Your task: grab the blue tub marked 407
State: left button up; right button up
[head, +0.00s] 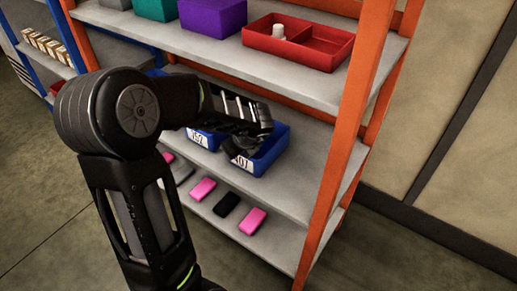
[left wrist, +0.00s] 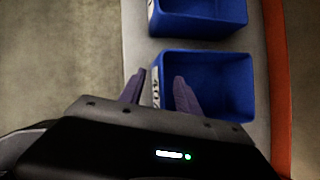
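The blue tub marked 407 (head: 272,152) sits on the middle shelf, at the right end of the blue tubs. Its white label (head: 243,163) faces the front edge. My left gripper (head: 243,145) is over its front wall and partly covers it. In the left wrist view the tub (left wrist: 225,88) looks empty, and my left gripper (left wrist: 158,88) is open. One finger is outside the labelled front wall and the other is on the inner side. A gap shows between the fingers and the wall. My right gripper is not in view.
Another blue tub (left wrist: 200,18) stands close beside it; its label ends in 52. An orange post (head: 345,130) rises to the right. The upper shelf (head: 270,72) overhead holds a red divided tray (head: 297,42) and a purple box (head: 212,17). Pink and black blocks lie on the bottom shelf.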

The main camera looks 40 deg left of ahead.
pick_arm(q)
jog(key=shift+w+a+f, duration=0.15)
jog(key=shift+a+f, duration=0.15)
jog(key=shift+f, duration=0.2)
jog(key=shift+c, duration=0.3)
grip_shut()
jog(key=shift+r, duration=0.1)
dwell(1.0)
